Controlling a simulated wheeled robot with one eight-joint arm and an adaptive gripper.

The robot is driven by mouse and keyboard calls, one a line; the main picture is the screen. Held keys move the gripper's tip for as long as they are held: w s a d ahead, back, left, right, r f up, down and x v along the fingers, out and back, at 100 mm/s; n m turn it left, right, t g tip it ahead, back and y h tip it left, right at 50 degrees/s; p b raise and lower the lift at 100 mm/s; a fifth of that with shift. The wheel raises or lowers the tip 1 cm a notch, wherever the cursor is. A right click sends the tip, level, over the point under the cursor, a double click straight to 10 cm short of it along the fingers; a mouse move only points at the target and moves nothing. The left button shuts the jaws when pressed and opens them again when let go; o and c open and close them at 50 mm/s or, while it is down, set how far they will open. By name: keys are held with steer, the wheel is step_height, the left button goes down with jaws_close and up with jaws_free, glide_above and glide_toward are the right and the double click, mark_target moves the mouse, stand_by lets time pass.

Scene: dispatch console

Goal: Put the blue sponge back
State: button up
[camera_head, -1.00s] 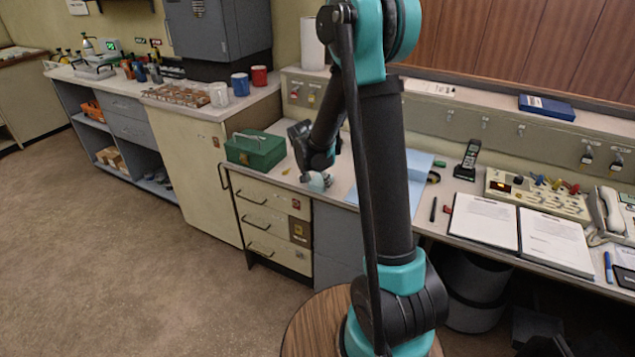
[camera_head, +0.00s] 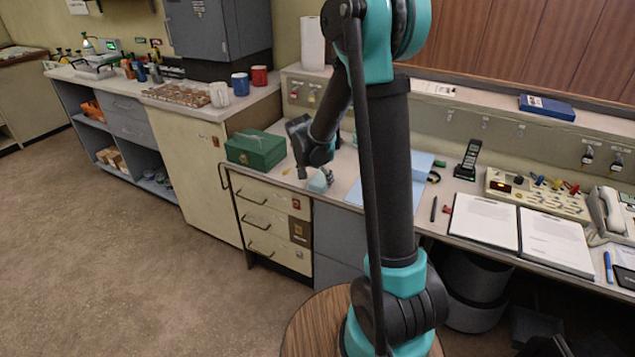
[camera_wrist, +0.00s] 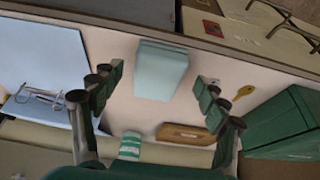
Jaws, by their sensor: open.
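A pale blue-green block, which looks like the blue sponge (camera_wrist: 161,70), lies on the desk near its front edge. It also shows in the head view (camera_head: 319,182), just below my wrist. My gripper (camera_wrist: 158,88) is open, with one finger on each side of the sponge in the wrist view and a visible gap on both sides. The fingers do not appear to touch it. In the head view my gripper is small and partly hidden by my wrist.
A green metal box (camera_head: 255,149) stands left of my gripper. A yellow key (camera_wrist: 243,92), a wooden block (camera_wrist: 183,133) and a green-striped item (camera_wrist: 130,145) lie nearby. Blue sheets (camera_wrist: 45,60) with glasses (camera_wrist: 40,97) lie on the other side. Drawers (camera_head: 270,225) are below the desk.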

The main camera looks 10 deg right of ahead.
steer(key=v, duration=1)
steer(key=s+d+f+n+y, duration=0.1)
steer(key=s+d+f+n, duration=0.1)
steer(key=s, duration=0.6)
steer(key=s+d+f+n, duration=0.2)
steer(key=s+d, duration=0.1)
steer(key=s, duration=0.5)
steer(key=s+d+f+n+y, duration=0.1)
steer(key=s+d+f+n, duration=0.2)
steer(key=s, duration=0.5)
steer(key=shift+s+t+y, duration=0.3)
steer(key=shift+s, duration=0.05)
steer(key=shift+d, duration=0.15)
